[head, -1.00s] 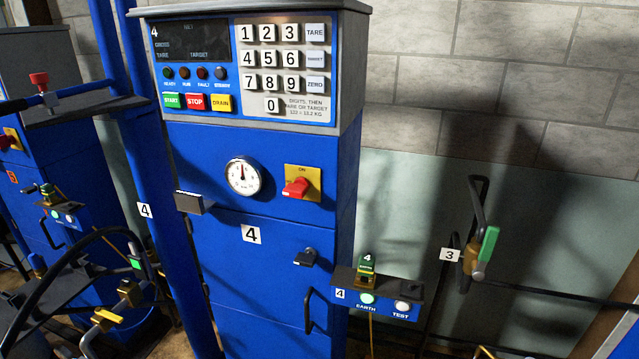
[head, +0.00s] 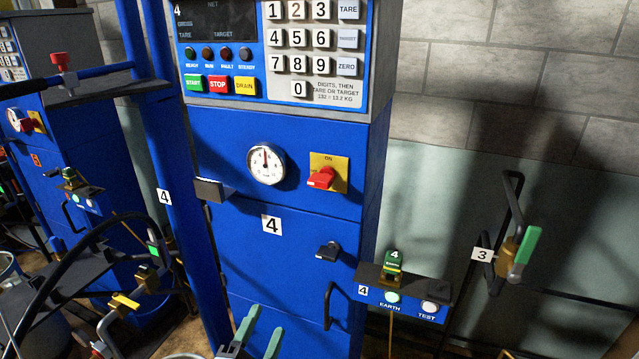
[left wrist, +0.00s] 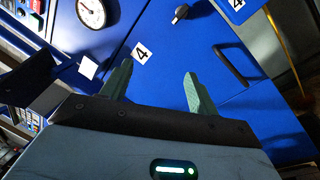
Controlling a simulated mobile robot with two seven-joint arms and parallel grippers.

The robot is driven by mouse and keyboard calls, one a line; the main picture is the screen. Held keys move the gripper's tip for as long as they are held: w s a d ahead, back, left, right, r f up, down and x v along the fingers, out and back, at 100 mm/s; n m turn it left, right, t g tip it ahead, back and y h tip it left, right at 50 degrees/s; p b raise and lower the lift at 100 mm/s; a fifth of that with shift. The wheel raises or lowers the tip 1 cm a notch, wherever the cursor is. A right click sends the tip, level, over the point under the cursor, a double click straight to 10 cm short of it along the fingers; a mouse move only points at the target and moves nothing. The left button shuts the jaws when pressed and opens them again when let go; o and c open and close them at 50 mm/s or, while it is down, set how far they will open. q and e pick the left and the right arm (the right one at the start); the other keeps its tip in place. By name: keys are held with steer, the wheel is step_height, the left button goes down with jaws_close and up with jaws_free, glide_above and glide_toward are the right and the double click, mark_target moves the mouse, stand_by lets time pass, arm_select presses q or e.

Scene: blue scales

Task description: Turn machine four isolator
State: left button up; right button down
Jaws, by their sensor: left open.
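Machine four's isolator (head: 321,177) is a red rotary handle on a yellow plate marked ON, on the blue cabinet (head: 300,245) front. Its handle lies near level, tilted slightly down to the left. A round white gauge (head: 266,165) is left of it; the gauge also shows in the left wrist view (left wrist: 91,13). My left gripper (head: 262,312) has two green fingers, spread and empty, low in front of the cabinet, below the isolator and apart from it. The same fingers show in the left wrist view (left wrist: 155,85). The isolator is not visible there. My right gripper is not seen.
A dark latch knob (head: 328,251) and a door handle (head: 329,305) stick out below the isolator. A grey bracket (head: 212,190) juts at the left. An EARTH/TEST shelf (head: 405,300) and a green valve lever (head: 525,245) stand right.

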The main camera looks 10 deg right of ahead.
arm_select(q)
steer(key=w+d+r+n+t+h, duration=0.1)
steer(key=w+d+r+n, duration=0.45)
steer(key=r, duration=0.45)
steer(key=n+h+b, duration=0.1)
steer(key=n+h, duration=0.1)
steer(key=n, duration=0.4)
glide_toward(320, 178)
steer(key=w+d, duration=0.1)
steer(key=w, duration=0.1)
steer(key=b+x, duration=0.1)
steer(key=x, duration=0.5)
steer(key=shift+w+d+r, duration=0.1)
steer(key=shift+w+d, duration=0.1)
steer(key=shift+d, duration=0.1)
steer(key=shift+w+d+r, duration=0.2)
steer(key=shift+w, duration=0.05)
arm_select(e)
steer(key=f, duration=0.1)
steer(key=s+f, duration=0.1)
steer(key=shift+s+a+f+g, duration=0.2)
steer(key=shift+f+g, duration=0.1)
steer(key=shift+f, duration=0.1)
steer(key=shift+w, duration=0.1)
arm_select(q)
steer(key=c, duration=0.9)
steer(key=shift+c, duration=0.5)
steer(key=shift+r, duration=0.1)
